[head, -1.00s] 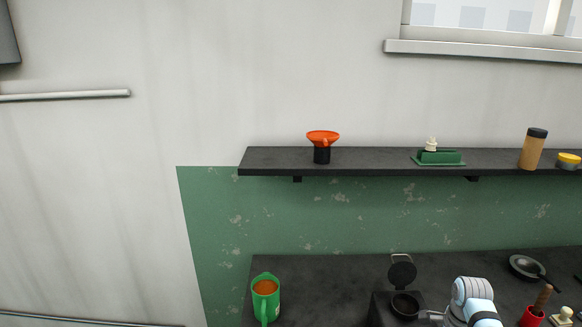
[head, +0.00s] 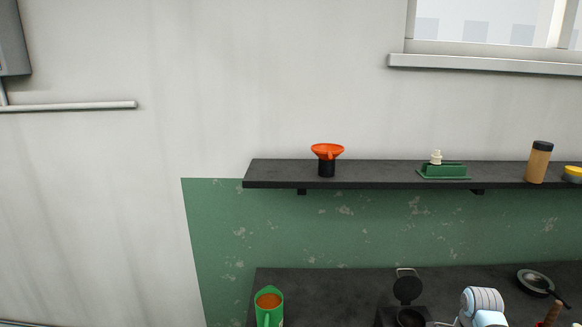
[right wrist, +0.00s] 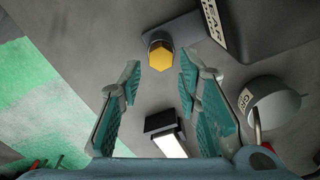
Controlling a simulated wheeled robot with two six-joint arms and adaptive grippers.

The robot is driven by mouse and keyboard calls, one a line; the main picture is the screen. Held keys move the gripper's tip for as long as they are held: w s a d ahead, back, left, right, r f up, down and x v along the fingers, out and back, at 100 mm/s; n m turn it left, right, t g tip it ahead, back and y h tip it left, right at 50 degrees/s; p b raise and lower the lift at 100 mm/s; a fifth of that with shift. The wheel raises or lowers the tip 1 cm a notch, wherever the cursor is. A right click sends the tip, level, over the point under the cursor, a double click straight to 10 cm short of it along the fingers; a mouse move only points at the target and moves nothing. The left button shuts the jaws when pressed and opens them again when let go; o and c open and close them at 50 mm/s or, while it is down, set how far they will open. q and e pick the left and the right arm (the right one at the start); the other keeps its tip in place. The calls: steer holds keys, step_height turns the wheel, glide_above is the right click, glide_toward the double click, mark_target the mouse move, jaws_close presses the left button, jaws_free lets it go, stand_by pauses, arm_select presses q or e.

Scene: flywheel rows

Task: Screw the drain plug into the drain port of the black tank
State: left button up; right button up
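In the right wrist view a yellow hexagonal head on a short dark round body (right wrist: 160,56) stands on a grey surface, seen from above; it looks like the drain plug. My right gripper (right wrist: 160,76) is open, with its two teal-padded fingers on either side of the view. The plug shows between and just beyond the fingertips; I cannot tell how far below them it is. Nothing is between the pads. I cannot make out the black tank or its drain port for certain in either view. My left gripper is not in view.
The right wrist view shows a dark labelled block (right wrist: 258,25), a grey labelled cylinder (right wrist: 272,103) and a black box with a white side (right wrist: 165,132) nearby.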

steer(key=n, duration=0.7)
steer(key=shift+w, duration=0.1)
steer(key=n, duration=0.6)
steer(key=shift+w+n, duration=0.1)
steer(key=shift+n, duration=0.3)
steer(key=n, duration=0.6)
steer(key=shift+n, duration=0.3)
steer(key=n, duration=0.7)
steer(key=shift+w+a, duration=0.1)
steer(key=shift+f, duration=0.1)
